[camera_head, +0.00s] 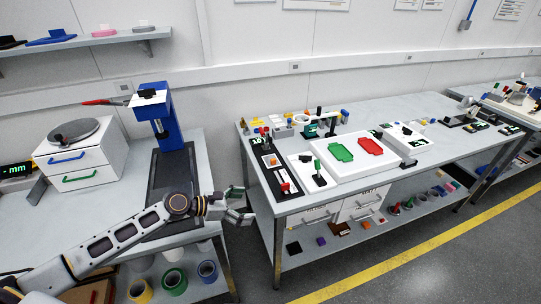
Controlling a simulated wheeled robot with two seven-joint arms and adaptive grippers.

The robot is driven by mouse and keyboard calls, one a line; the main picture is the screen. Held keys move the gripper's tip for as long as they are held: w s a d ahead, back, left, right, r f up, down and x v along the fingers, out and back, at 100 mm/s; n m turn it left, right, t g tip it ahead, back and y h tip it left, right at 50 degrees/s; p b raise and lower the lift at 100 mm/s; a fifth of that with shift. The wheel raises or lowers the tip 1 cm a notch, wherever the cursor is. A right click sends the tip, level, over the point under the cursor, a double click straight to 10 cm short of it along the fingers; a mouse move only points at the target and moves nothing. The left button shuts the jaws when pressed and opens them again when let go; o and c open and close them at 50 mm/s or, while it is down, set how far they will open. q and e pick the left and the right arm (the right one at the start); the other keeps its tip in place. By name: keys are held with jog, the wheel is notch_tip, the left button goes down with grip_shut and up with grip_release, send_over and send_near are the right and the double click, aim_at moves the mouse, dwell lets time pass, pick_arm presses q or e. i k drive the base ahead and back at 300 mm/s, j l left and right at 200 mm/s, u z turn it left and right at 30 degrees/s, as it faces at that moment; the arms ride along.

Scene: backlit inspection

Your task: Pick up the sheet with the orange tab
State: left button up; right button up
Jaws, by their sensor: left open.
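I cannot make out a sheet with an orange tab for certain. A green flat piece (341,152) and a red flat piece (370,146) lie side by side on a white panel (326,172) on the middle table. A small orange spot (271,159) shows in a black tray (279,193) at that table's left end; it is too small to identify. My left gripper (245,204) is open and empty, over the gap between the left bench and the middle table. It is apart from the panel and the tray. My right gripper is out of view.
A blue stand (174,117) and a white drawer unit (82,152) are on the left bench. The middle table (410,168) has small tools along its back and bare surface at its front right. Its lower shelf holds several small items.

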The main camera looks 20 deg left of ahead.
aim_at(272, 161)
jog(key=i+j, duration=0.25)
jog(key=i, duration=0.15)
jog(key=i+j, duration=0.3)
jog(key=i, duration=0.15)
